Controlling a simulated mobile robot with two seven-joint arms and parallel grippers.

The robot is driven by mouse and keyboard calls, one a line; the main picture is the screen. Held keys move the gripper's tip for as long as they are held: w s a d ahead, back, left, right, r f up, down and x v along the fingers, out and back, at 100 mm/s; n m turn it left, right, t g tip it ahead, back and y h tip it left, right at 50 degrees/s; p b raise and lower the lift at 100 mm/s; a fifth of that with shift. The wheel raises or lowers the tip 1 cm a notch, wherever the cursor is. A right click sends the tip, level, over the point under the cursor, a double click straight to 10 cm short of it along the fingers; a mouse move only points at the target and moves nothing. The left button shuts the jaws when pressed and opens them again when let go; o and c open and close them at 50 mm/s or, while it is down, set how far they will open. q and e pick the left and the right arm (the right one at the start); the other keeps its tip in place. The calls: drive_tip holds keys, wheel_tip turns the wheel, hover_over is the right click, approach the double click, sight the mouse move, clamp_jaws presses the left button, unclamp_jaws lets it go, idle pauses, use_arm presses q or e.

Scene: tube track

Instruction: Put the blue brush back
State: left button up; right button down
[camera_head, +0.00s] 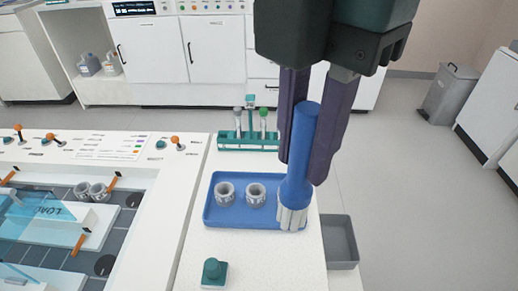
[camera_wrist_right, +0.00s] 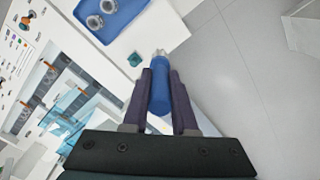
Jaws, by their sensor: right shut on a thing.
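My right gripper (camera_head: 316,128) is shut on the blue brush (camera_head: 298,170), which hangs nearly upright with its pale bristles (camera_head: 291,215) pointing down. In the head view the bristles overlap the right end of a blue tray (camera_head: 240,223); I cannot tell if they touch it. The right wrist view shows the brush's blue handle (camera_wrist_right: 159,97) between the two dark fingers (camera_wrist_right: 158,85). My left gripper is not in view.
Two grey ring-shaped parts (camera_head: 225,193) sit in the tray. Behind it is a teal rack (camera_head: 248,141) with tubes. A teal knob block (camera_head: 214,272) stands in front, and a grey bin (camera_head: 341,242) is at the right edge. The track table (camera_head: 95,220) lies left.

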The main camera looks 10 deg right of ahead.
wheel_tip(320, 180, down, 19)
drive_tip(key=b, duration=0.3)
drive_tip(key=shift+f, duration=0.2)
drive_tip(key=c, duration=0.7)
unclamp_jaws()
drive_tip(key=shift+r, duration=0.1)
